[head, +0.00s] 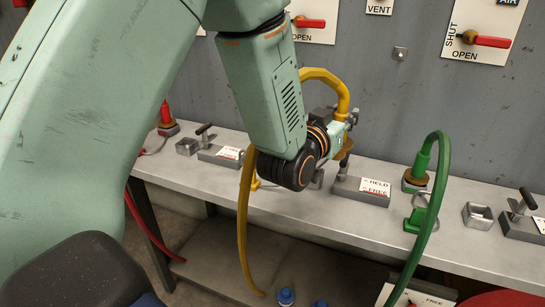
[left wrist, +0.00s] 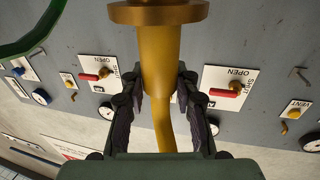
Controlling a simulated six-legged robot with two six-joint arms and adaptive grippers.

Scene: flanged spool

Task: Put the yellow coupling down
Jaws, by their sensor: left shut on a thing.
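The yellow coupling (left wrist: 158,48) sits between the two fingers of my left gripper (left wrist: 160,88) in the left wrist view, with a wide brass-coloured flange at the top of the picture. My left gripper is shut on it. In the head view my left gripper (head: 344,122) is beyond my dark wrist, above the bench, and the yellow coupling (head: 344,150) shows partly below it. Its yellow hose (head: 322,74) arches over behind my arm and hangs down in front of the bench. Whether the coupling touches anything below is unclear. My right gripper is not in view.
The grey bench (head: 400,203) carries a block with a HELD/FREE label (head: 362,189), a green coupling (head: 416,178) with its hose, a red coupling (head: 167,120) and square metal sockets (head: 478,216). Valve panels (head: 480,30) are on the wall behind. Blue-capped bottles (head: 286,297) stand below.

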